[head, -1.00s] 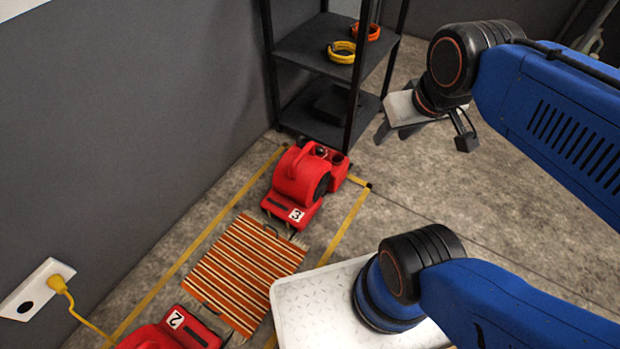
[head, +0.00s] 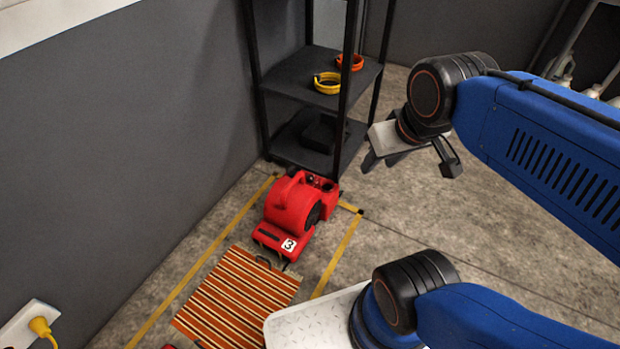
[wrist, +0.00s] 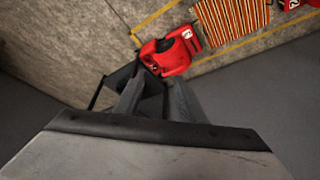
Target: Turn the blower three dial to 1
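Blower three (head: 290,207) is a red machine with a white "3" label. It stands on the floor just in front of the black shelf, and it also shows in the wrist view (wrist: 172,55). Small dark round parts (head: 311,181) sit on its rear top. They are too small to tell which is the dial or what its setting is. My gripper (head: 381,161) is in the air to the right of the blower, apart from it. In the wrist view its two fingers (wrist: 156,100) are spread with nothing held between them, and the blower lies beyond their tips.
The black shelf (head: 312,90) holds a yellow coil (head: 327,83) and an orange coil (head: 350,62). A striped rug (head: 238,296) lies before the blower. A yellow plug (head: 40,326) sits in a wall socket. Yellow tape (head: 338,256) marks the floor. Floor to the right is open.

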